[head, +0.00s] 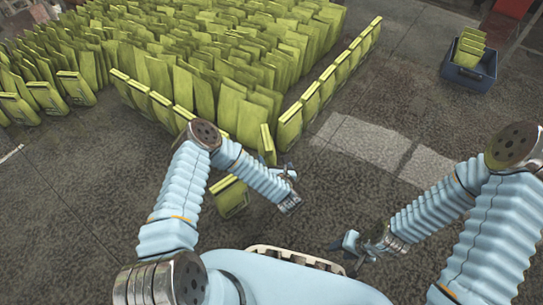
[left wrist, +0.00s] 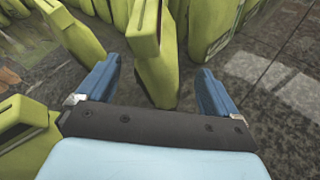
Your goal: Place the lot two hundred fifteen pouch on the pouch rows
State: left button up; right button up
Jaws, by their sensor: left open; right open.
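Many yellow-green pouches stand in dense pouch rows (head: 220,60) on the floor. One pouch (head: 267,146) stands at the near corner of the rows, just beyond my left gripper (head: 289,178). In the left wrist view my left gripper (left wrist: 155,88) is open, with an upright pouch (left wrist: 154,60) between its spread blue fingers; neither finger clearly touches it. Another pouch (head: 231,196) stands nearer me, partly hidden by my left arm. My right gripper (head: 352,243) is open and empty, low over bare floor. I cannot read any lot number, so cannot tell which pouch is lot two hundred fifteen.
A blue crate (head: 468,78) holding several pouches stands at the back right. A red object (head: 506,18) is at the top right edge. The floor right of the rows is clear, with pale painted patches (head: 375,143). More pouches (head: 47,97) stand at the left.

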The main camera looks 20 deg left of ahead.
pick_arm(q)
jog(key=s+d+m+g+h+p, duration=0.1)
jog(key=s+d+m+g+h, duration=0.3)
jog(key=m, duration=0.7)
jog(key=s+d+m+h+p, duration=0.1)
jog(key=s+d+m+h, duration=0.2)
jog(key=s+m+h, duration=0.55)
jog(key=s+a+m+g+y, duration=0.1)
jog(key=s+a+m+g, duration=0.1)
jog(key=s+m, duration=0.4)
jog(key=s+a+r+m+g, duration=0.1)
jog(key=s+m+g, duration=0.4)
jog(key=m, duration=0.5)
jog(key=shift+s+a+r+y, duration=0.25)
jog(key=shift+s+a+y, duration=0.1)
jog(key=shift+s+a, duration=0.25)
